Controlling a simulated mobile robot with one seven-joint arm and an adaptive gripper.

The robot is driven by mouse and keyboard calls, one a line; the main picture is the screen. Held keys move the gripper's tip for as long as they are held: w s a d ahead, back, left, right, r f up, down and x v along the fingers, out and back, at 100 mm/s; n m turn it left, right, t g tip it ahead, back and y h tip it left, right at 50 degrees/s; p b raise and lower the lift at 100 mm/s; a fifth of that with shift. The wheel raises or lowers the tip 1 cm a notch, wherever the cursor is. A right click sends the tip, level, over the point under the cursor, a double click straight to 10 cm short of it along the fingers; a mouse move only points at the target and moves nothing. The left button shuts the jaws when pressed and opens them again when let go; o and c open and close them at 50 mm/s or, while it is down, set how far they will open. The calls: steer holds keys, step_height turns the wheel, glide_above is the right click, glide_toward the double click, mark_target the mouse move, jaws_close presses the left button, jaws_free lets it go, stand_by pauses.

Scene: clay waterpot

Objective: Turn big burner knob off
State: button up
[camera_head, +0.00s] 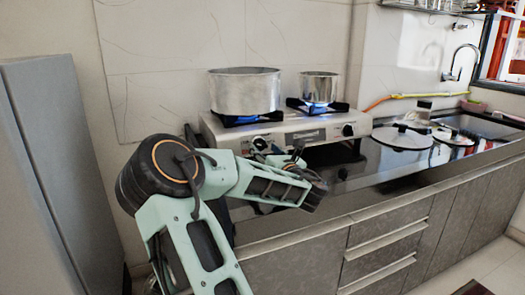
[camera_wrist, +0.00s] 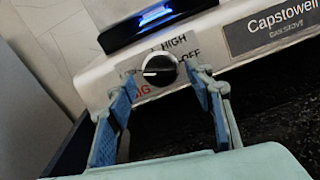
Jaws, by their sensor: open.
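The big burner knob (camera_wrist: 160,69) is black with a white pointer line, on the stove's front panel. In the wrist view, my gripper (camera_wrist: 166,78) is open, with one blue-padded finger on each side of the knob. Gaps show between knob and fingertips; contact cannot be told. The blue flame (camera_wrist: 155,15) is lit at the big burner.
The stove (camera_head: 215,132) holds a large pot (camera_head: 245,92) on the left and a small pot (camera_head: 319,89) over a lit blue flame at right. A second knob (camera_head: 348,130) is at right. Lids (camera_head: 403,137) lie on the dark counter. A grey cabinet (camera_head: 65,170) stands left.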

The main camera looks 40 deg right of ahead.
steer(key=shift+x, duration=1.15)
steer(key=c, duration=1.2)
